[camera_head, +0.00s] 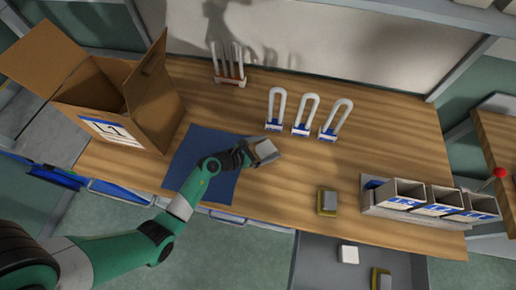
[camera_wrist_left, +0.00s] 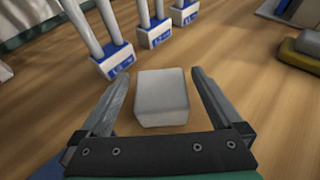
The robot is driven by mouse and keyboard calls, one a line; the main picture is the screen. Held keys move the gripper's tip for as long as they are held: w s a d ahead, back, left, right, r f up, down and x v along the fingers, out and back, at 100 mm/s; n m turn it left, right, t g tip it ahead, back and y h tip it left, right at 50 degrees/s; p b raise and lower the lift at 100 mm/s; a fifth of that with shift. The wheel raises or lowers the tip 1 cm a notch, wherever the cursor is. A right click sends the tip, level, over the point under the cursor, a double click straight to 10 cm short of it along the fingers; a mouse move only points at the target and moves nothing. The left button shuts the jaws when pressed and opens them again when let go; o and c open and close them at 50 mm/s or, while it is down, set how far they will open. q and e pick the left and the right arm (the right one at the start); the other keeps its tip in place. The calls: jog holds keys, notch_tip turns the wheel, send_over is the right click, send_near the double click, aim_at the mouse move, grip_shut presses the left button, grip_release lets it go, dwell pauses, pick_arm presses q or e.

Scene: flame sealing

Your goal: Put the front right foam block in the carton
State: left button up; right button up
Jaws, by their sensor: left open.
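A white foam block (camera_head: 265,149) sits on the wooden table just right of the blue mat. My left gripper (camera_head: 263,150) is around it, and in the left wrist view the open fingers (camera_wrist_left: 161,76) stand on either side of the block (camera_wrist_left: 162,98) with gaps visible. Another white block (camera_head: 348,254) lies in the open drawer at the front. The open brown carton (camera_head: 153,103) stands at the back left, flaps up, with a white label on its side. Its inside bottom is hidden. My right gripper is not in view.
Several U-shaped tubes in blue-white bases (camera_head: 300,130) stand behind the block. A tube rack (camera_head: 229,81) is further back. A grey-yellow block (camera_head: 327,202) lies at the front; another (camera_head: 381,279) is in the drawer (camera_head: 312,262). Labelled bins (camera_head: 430,208) stand right.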

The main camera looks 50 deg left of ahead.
pick_arm(q)
jog(key=p+v, duration=0.3)
jog(key=v, duration=0.8)
jog(key=shift+a, duration=0.1)
jog(key=shift+s+r, duration=0.15)
jog(key=shift+s, duration=0.25)
